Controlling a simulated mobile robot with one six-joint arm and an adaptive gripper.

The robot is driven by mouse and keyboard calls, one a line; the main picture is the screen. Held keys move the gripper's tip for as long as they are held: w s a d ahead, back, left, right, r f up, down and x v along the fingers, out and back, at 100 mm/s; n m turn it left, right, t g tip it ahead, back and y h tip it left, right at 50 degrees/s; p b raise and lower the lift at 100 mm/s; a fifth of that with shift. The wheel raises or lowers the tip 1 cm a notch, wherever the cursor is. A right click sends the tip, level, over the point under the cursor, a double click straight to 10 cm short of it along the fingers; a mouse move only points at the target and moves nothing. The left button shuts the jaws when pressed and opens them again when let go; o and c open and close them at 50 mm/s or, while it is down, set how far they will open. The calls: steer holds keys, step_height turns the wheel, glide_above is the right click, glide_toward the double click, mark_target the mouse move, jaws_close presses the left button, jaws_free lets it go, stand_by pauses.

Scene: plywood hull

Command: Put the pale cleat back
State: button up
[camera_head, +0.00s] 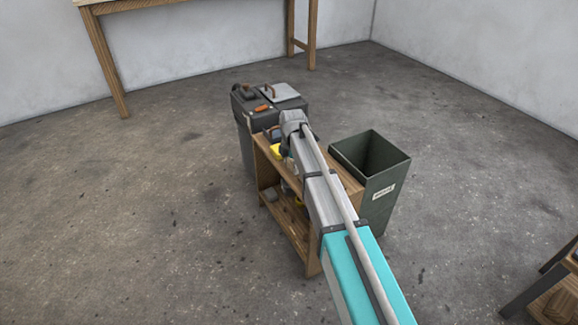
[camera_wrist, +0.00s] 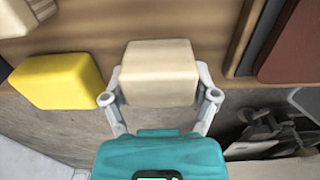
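A pale wooden block, the pale cleat (camera_wrist: 160,72), shows in the middle of the wrist view. The two fingers of my gripper (camera_wrist: 160,84) stand against its left and right sides, with no clear gap, so the gripper looks shut on it. The cleat is in front of the brown wooden shelf unit (camera_wrist: 195,18); I cannot tell whether it touches the wood. In the head view my arm reaches over the shelf unit (camera_head: 297,241), and my arm hides the cleat and the fingers.
A yellow block (camera_wrist: 58,80) lies close left of the cleat. A dark red-brown item (camera_wrist: 298,45) is at the upper right. In the head view a green bin (camera_head: 378,204) stands right of the shelf unit and a dark bin (camera_head: 243,140) behind it.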

steer(key=shift+o, duration=0.8)
steer(key=shift+r, duration=0.2)
step_height(320, 180, up, 12)
steer(key=p, duration=1.2)
steer(key=shift+d, duration=0.1)
stand_by(0.3)
steer(key=shift+s+d, duration=0.1)
